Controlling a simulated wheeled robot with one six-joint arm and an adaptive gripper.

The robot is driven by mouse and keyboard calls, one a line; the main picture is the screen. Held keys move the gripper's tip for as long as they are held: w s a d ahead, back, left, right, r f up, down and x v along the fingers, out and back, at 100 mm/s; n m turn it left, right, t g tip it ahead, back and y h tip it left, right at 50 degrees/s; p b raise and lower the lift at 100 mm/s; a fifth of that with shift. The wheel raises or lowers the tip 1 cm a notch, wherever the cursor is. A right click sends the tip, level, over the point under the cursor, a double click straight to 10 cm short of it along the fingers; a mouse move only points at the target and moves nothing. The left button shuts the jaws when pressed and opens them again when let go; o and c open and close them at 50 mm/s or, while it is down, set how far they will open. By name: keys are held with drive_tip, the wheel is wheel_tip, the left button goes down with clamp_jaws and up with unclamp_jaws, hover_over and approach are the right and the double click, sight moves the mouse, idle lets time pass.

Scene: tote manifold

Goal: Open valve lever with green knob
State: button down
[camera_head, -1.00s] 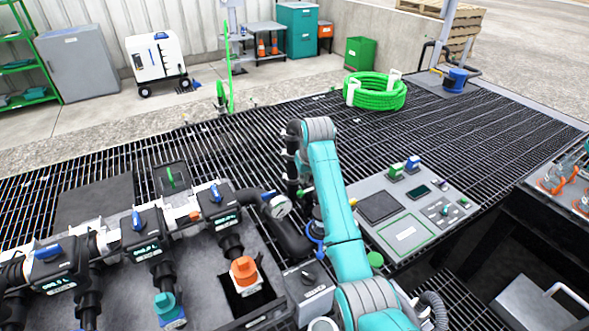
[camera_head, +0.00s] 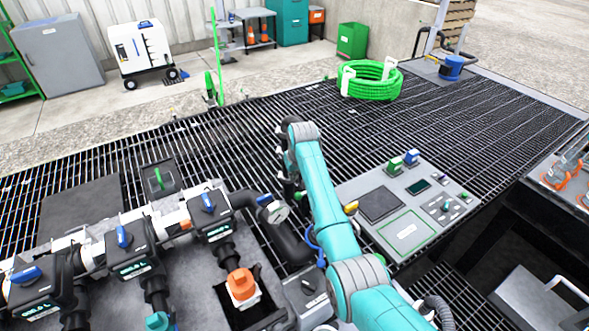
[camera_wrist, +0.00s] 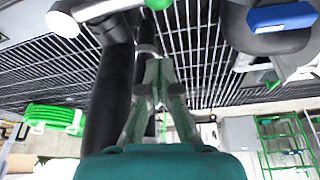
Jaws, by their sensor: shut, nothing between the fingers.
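A green lever (camera_head: 158,178) stands on a small dark square plate behind the valve row, left of my arm. I cannot tell if it is the lever with the green knob. My gripper (camera_head: 290,188) hangs by the grating beside the black pipe and gauge, mostly hidden by its own wrist. In the wrist view, my gripper's fingers (camera_wrist: 160,78) are together with nothing between them. A small round green knob (camera_wrist: 158,4) shows at the top edge there, apart from the fingertips. A blue handle (camera_wrist: 283,16) is at the upper right of that view.
Several valves with blue handles (camera_head: 123,236) line the manifold at left. A pressure gauge (camera_head: 275,212) and thick black pipe stand close to my gripper. A grey control panel (camera_head: 405,205) is to the right. A green hose coil (camera_head: 370,82) lies behind on open grating.

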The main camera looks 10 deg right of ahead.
drive_tip(key=shift+s+d+f, duration=0.15)
drive_tip(key=shift+s+f, duration=1.2)
drive_tip(key=shift+s, duration=0.25)
